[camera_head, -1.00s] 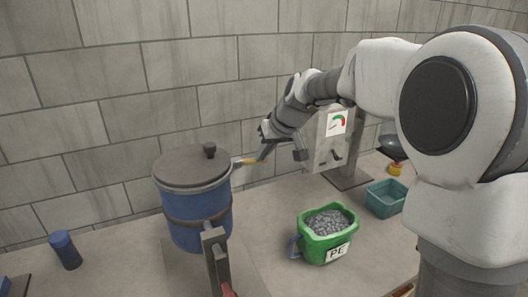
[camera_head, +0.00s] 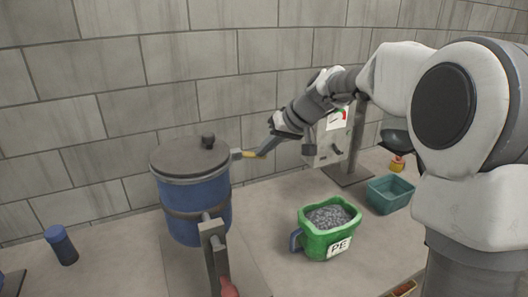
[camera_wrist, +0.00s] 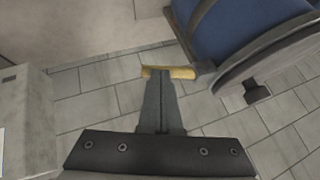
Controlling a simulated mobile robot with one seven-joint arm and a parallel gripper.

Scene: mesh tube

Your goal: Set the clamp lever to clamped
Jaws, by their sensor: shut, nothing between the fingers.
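A blue drum-shaped vessel (camera_head: 196,200) with a grey lid (camera_head: 190,156) stands on the table at left centre. A short lever with a yellow handle (camera_head: 252,155) sticks out to the right from its rim; I take it for the clamp lever. The handle also shows in the wrist view (camera_wrist: 183,72), lying crosswise at my fingertips. My gripper (camera_head: 266,147) comes in from the right, its fingers shut and empty. In the wrist view my fingertips (camera_wrist: 157,74) overlap the handle's left part; I cannot tell whether they touch it.
A grey upright bracket with a red-ended lever (camera_head: 229,287) stands in front of the vessel. A green bucket of grey pellets (camera_head: 328,246) stands to the right, near a teal bin (camera_head: 388,196). A gauge box (camera_head: 325,140) is behind my wrist.

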